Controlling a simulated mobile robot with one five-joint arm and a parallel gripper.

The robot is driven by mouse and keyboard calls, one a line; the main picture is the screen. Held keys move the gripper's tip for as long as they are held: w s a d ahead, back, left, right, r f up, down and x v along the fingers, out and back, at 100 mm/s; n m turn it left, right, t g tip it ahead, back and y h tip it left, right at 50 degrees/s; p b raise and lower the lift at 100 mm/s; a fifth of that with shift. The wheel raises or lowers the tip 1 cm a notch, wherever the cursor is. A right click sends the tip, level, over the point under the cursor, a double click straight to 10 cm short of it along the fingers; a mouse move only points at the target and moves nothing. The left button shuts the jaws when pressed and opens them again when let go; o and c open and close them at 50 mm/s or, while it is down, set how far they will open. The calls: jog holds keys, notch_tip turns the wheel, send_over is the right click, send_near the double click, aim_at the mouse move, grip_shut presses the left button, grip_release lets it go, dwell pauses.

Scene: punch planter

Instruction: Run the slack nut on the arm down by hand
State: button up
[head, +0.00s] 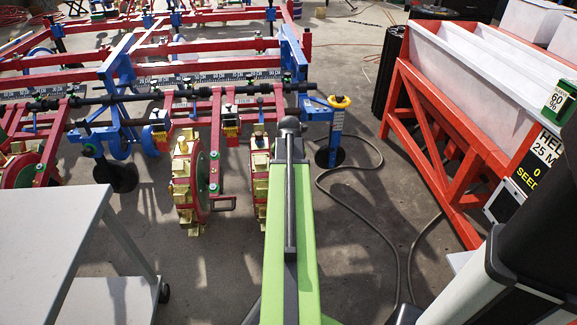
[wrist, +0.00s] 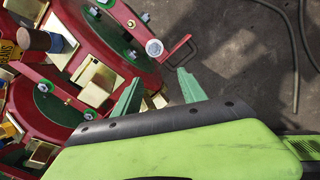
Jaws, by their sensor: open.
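In the wrist view, my gripper (wrist: 160,92) is open, with two green fingers apart and nothing between them. A large silver hex nut or bolt head (wrist: 154,47) shows just beyond the fingertips, standing out near a red handle; it may be the slack nut, but I cannot tell how tight it is. Smaller nuts sit on green plates, one of them on the nearer red wheel (wrist: 60,122). In the head view, my green arm reaches forward and hides my gripper. The red punch wheel (head: 203,186) and another wheel (head: 260,182) are left of and behind the arm.
A white table (head: 50,235) stands at the lower left. A red-framed stand with white troughs (head: 470,80) is on the right. A blue stand with a yellow-topped post (head: 337,103) and a hose (head: 375,225) lie between. Bare floor shows right of the arm.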

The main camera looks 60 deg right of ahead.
jog(key=shift+p+v, duration=1.85)
jog(key=shift+v, duration=0.45)
jog(key=p+v, duration=1.6)
jog(key=v, duration=0.1)
jog(key=shift+r, duration=0.25)
